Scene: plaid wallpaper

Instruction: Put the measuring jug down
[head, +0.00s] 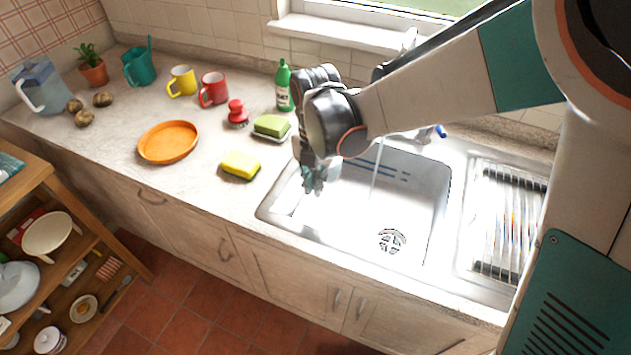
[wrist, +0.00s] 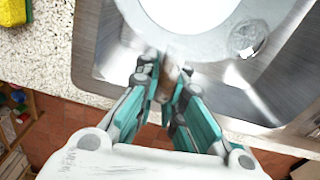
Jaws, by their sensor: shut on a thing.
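In the wrist view, my gripper (wrist: 167,80) is shut on the handle of a pale, translucent round vessel, which I take as the measuring jug (wrist: 207,43). Its wide rim faces the camera, and a bright patch shows inside. The fingers hide most of the handle. In the head view, my gripper (head: 313,182) is over the left part of the sink (head: 425,190). The jug is hard to make out there, partly hidden behind the gripper. The gap between jug and sink floor cannot be told.
A yellow sponge (head: 240,165), a green sponge on a dish (head: 271,126), a red brush (head: 237,113) and an orange plate (head: 168,142) lie left of the sink. A green bottle (head: 284,86) stands behind. A drying rack (head: 508,215) is at right. Bare counter (head: 205,190) lies in front.

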